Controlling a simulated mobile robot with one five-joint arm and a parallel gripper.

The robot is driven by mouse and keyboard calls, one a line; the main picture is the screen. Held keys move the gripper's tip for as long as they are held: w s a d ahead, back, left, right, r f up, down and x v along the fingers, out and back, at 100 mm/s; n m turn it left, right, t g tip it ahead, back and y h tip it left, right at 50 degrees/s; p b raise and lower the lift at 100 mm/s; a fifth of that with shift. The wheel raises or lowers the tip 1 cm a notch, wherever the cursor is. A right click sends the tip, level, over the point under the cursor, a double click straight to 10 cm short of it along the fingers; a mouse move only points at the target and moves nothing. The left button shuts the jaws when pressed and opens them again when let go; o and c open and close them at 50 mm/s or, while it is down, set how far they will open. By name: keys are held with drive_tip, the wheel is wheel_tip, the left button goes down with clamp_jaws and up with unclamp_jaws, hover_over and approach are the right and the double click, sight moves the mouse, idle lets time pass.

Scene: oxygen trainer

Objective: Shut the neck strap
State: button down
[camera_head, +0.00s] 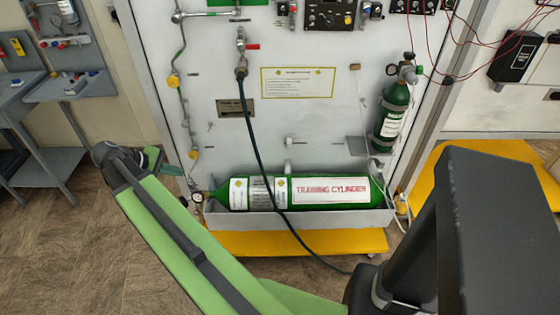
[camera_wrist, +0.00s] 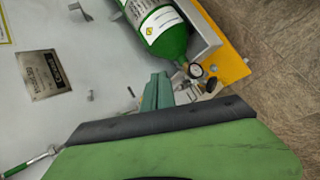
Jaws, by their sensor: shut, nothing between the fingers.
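The green training cylinder (camera_head: 334,190) lies on its side in a grey tray at the foot of the panel. Its neck and round gauge (camera_head: 197,197) are at its left end; the gauge also shows in the wrist view (camera_wrist: 195,70). A light grey tab (camera_head: 288,167) stands up behind the cylinder's middle. I cannot tell whether it is the neck strap; I make out no other strap. My gripper (camera_head: 174,170) is shut and empty, left of and above the neck, apart from the cylinder. Its teal fingers show in the wrist view (camera_wrist: 157,92), below the cylinder's end.
The grey tray (camera_head: 330,221) sits above a yellow base (camera_head: 300,243). A black hose (camera_head: 257,145) hangs down across the cylinder. A smaller green cylinder (camera_head: 391,117) stands upright at right. A pipe with yellow fittings (camera_head: 184,110) runs down the panel near my gripper.

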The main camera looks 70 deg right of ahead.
drive_tip(key=s+d+f+m+g+h+b, duration=0.1)
drive_tip(key=s+d+f+g+b, duration=0.15)
drive_tip(key=s+d, duration=0.4)
drive_tip(key=s+d+f+m+g+h+b, duration=0.1)
drive_tip(key=s+d+g+b, duration=0.2)
drive_tip(key=d, duration=0.6)
drive_tip(key=g+b, duration=0.3)
drive_tip(key=b, duration=0.2)
approach(280, 139)
drive_tip(key=s+a+r, duration=0.1)
drive_tip(key=a+r, duration=0.1)
drive_tip(key=shift+m, duration=0.4)
drive_tip(key=b+x, duration=0.1)
drive_tip(key=x, duration=0.8)
drive_tip(key=shift+s+d+f, duration=0.1)
drive_tip(key=shift+s, duration=0.35)
